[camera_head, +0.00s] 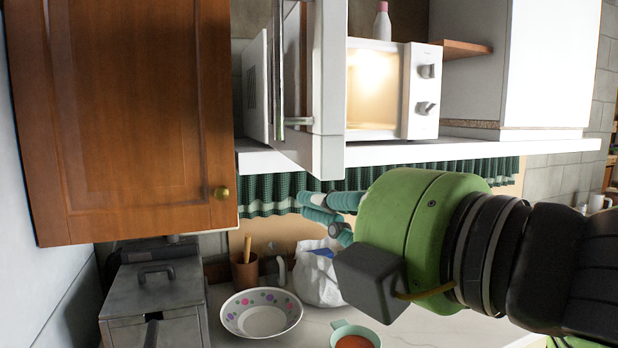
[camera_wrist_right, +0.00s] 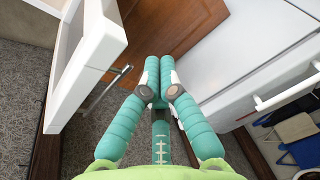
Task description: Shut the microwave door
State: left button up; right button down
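The white microwave (camera_head: 420,90) stands on a white shelf, its lit interior showing. Its door (camera_head: 329,90) is open and swung out towards me, past the shelf's front edge. My right gripper (camera_head: 328,202), green with teal fingers, is below the shelf and the door's lower edge, apart from the door in the picture. In the wrist view my right gripper (camera_wrist_right: 158,72) has its fingers together with nothing visible between them. A white panel (camera_wrist_right: 90,60) with a metal bar, apparently the door, is left of the fingers there. My left gripper is out of view.
A wooden cabinet door (camera_head: 125,110) fills the left. The white shelf (camera_head: 480,148) runs above a green curtain (camera_head: 265,196). Below are a dotted bowl (camera_head: 262,314), a white bag (camera_head: 318,275) and a green cup (camera_head: 355,340). A bottle (camera_head: 382,22) stands on the microwave.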

aim_at(312, 173)
jog(key=s+r+n+t, duration=0.1)
jog(key=s+r+n, duration=0.1)
jog(key=s, duration=0.3)
jog(key=w+p, duration=0.1)
jog(key=w, duration=0.2)
jog(key=w+p, duration=0.2)
jog(key=w, duration=0.1)
jog(key=w+a+p, duration=0.1)
jog(key=w+p, duration=0.1)
jog(key=w, duration=0.1)
jog(key=shift+a+r, duration=0.1)
jog(key=shift+r, duration=0.05)
jog(key=shift+d, duration=0.2)
jog(key=shift+w+a, duration=0.1)
jog(key=shift+a, duration=0.15)
jog(key=shift+d, duration=0.1)
